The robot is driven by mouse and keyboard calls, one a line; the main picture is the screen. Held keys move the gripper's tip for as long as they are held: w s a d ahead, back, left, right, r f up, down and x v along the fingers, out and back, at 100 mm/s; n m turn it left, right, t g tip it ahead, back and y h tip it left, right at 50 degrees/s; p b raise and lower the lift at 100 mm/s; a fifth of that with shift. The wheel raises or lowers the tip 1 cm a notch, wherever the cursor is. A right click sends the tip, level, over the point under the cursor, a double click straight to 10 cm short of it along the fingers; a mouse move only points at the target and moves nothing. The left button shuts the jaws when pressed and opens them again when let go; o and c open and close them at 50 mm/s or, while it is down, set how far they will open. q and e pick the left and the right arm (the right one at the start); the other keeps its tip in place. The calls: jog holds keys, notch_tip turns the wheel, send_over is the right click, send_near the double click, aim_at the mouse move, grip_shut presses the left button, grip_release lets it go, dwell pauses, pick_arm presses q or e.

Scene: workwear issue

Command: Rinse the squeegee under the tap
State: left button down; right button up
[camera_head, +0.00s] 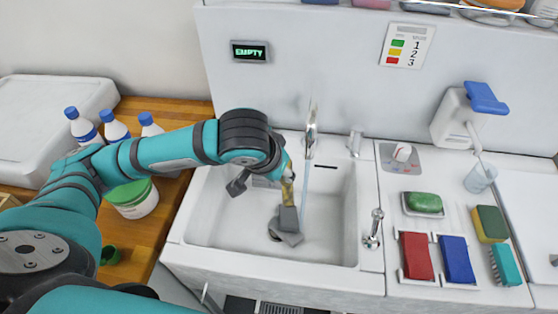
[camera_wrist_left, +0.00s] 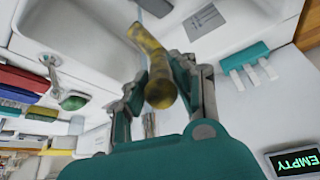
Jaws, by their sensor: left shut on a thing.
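My left gripper (camera_head: 284,174) is over the sink basin (camera_head: 335,225), shut on the mottled yellow handle of the squeegee (camera_head: 288,192). The handle (camera_wrist_left: 153,68) also shows between the fingers (camera_wrist_left: 163,82) in the left wrist view. The handle points down in the head view, with a grey block at its lower end, low in the basin. A grey piece lies around its foot; I cannot tell whether it is part of the squeegee. A thin pale stream falls from the tap (camera_head: 311,128) just right of the squeegee; contact is unclear. My right gripper is not in view.
A lever (camera_head: 374,226) stands at the basin's right rim. Further right are a green soap (camera_head: 424,202), red (camera_head: 416,256) and blue (camera_head: 457,259) blocks, and a clear cup (camera_head: 480,177). Bottles (camera_head: 84,127) and a tub (camera_head: 134,200) stand left. The wall display (camera_head: 250,51) reads EMPTY.

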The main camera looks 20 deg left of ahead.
pick_arm(q)
jog(key=m+p, duration=0.2)
jog(key=p, duration=0.1)
send_near(293, 197)
jog(key=s+a, duration=0.1)
jog(key=a, duration=0.1)
jog(key=s+d+f+m+h+p, duration=0.1)
jog(key=s+d+m+h+p, duration=0.25)
jog(key=s, duration=0.25)
jog(key=shift+y, duration=0.45)
jog(key=w+b, duration=0.2)
jog(key=w, duration=0.1)
jog(key=w+f+b, duration=0.1)
jog(key=w+b, duration=0.2)
jog(key=w+a+f+b, duration=0.1)
jog(key=w+b, duration=0.2)
jog(key=w, duration=0.1)
jog(key=shift+f, duration=0.1)
jog(key=shift+w+a+f+b, duration=0.1)
jog(key=shift+w+f+b, duration=0.25)
jog(key=shift+w+b, duration=0.55)
jog(key=shift+w+a+f+b, duration=0.1)
jog(key=shift+w+b, duration=0.65)
jog(key=shift+w, duration=0.15)
